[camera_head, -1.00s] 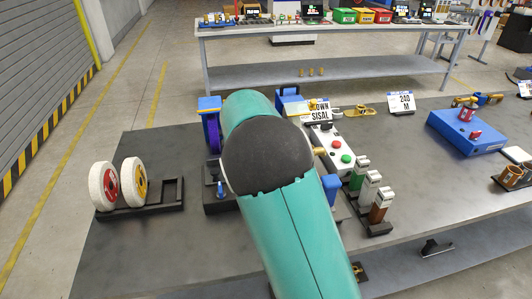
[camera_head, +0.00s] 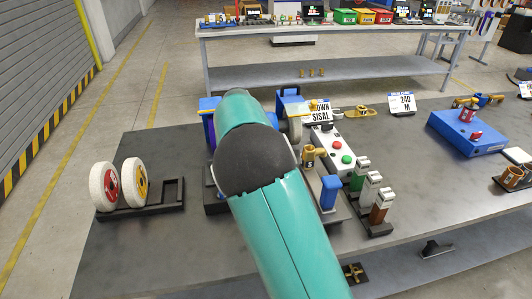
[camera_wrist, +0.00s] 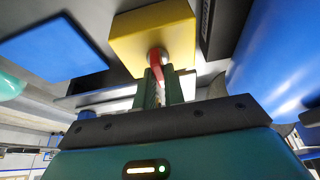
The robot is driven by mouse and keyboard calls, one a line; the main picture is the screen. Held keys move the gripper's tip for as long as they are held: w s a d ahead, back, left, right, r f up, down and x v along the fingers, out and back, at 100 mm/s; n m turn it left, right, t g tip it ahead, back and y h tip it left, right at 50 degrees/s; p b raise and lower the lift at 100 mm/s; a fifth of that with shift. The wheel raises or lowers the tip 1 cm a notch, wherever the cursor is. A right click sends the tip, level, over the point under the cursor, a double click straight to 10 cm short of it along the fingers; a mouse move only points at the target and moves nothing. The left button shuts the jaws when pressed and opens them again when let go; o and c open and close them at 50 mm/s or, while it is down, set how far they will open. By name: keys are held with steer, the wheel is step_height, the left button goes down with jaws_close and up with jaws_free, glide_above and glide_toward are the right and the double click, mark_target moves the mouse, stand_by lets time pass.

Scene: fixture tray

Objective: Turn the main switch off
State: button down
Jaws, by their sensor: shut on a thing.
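In the wrist view a yellow box (camera_wrist: 125,45) carries a red handle (camera_wrist: 158,60), which appears to be the main switch. My gripper (camera_wrist: 160,82) is shut on the red handle, with its two green fingers on either side of it. The handle's exact angle is hard to tell, as the fingers hide part of it. In the head view my teal arm hides the gripper, the yellow box and the handle.
A white control box (camera_head: 338,152) with a red and a green button stands right of my arm. White wheels (camera_head: 104,187) sit on a black rack at left. A blue box (camera_head: 465,132) is farther right.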

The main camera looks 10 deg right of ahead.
steer(key=c, duration=1.5)
jaws_free()
steer(key=v, duration=1.4)
steer(key=shift+a+f, duration=0.1)
